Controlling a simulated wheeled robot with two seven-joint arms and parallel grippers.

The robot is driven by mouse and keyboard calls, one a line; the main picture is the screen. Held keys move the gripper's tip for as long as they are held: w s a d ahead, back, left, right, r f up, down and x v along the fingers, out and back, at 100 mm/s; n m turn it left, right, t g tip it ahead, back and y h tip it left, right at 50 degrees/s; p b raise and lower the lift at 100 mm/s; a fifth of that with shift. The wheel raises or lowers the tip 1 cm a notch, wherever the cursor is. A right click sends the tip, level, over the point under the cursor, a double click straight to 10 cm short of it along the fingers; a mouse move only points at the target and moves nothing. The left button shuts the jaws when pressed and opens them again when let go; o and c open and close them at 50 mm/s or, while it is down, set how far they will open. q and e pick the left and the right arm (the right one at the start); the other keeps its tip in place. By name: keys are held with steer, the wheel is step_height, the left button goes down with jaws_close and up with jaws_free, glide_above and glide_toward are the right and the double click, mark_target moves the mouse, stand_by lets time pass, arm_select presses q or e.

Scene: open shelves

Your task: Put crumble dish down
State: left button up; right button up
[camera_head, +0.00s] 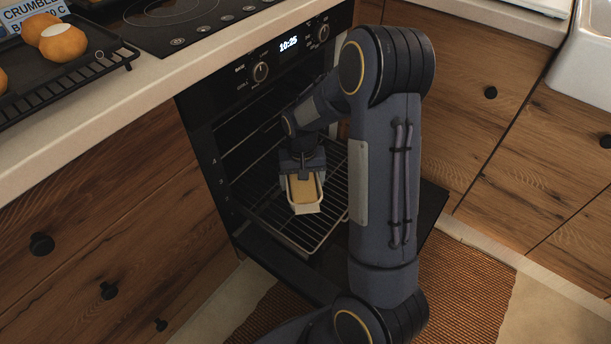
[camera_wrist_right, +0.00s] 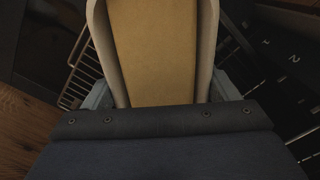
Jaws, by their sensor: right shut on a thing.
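The crumble dish (camera_head: 304,189) is a small pale dish with a flat tan filling. My left gripper is not in view.
The oven door (camera_head: 428,208) is folded down, with the rack pulled partly out above it. A counter (camera_head: 120,98) on the left holds a dark tray (camera_head: 75,75) with round buns and a sign. Wooden drawers (camera_head: 110,225) flank the oven. A woven mat (camera_head: 470,285) lies on the floor.

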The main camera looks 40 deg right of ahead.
steer(key=w+d+f, duration=0.1)
steer(key=w+d+f+b, duration=0.1)
steer(key=d, duration=0.1)
steer(key=w+d+f+b, duration=0.1)
steer(key=d, duration=0.1)
steer(key=shift+w+d+f, duration=0.1)
steer(key=shift+w+d, duration=0.05)
steer(key=shift+w, duration=0.15)
steer(key=w+d+f, duration=0.1)
steer(key=d+f+b, duration=0.1)
steer(key=f, duration=0.1)
steer(key=w+d+f+b, duration=0.1)
steer(key=shift+w+d+f, duration=0.25)
steer(key=shift+w+f, duration=0.05)
steer(key=shift+w, duration=0.05)
steer(key=shift+w+d+f, duration=0.25)
steer(key=shift+d+f, duration=0.15)
steer(key=shift+f, duration=0.1)
steer(key=shift+w+d+f+b, duration=0.1)
steer(key=shift+f+b, duration=0.65)
steer(key=shift+f, duration=0.9)
steer(key=shift+f, duration=0.1)
steer(key=o, duration=1.3)
steer(key=shift+o, duration=0.2)
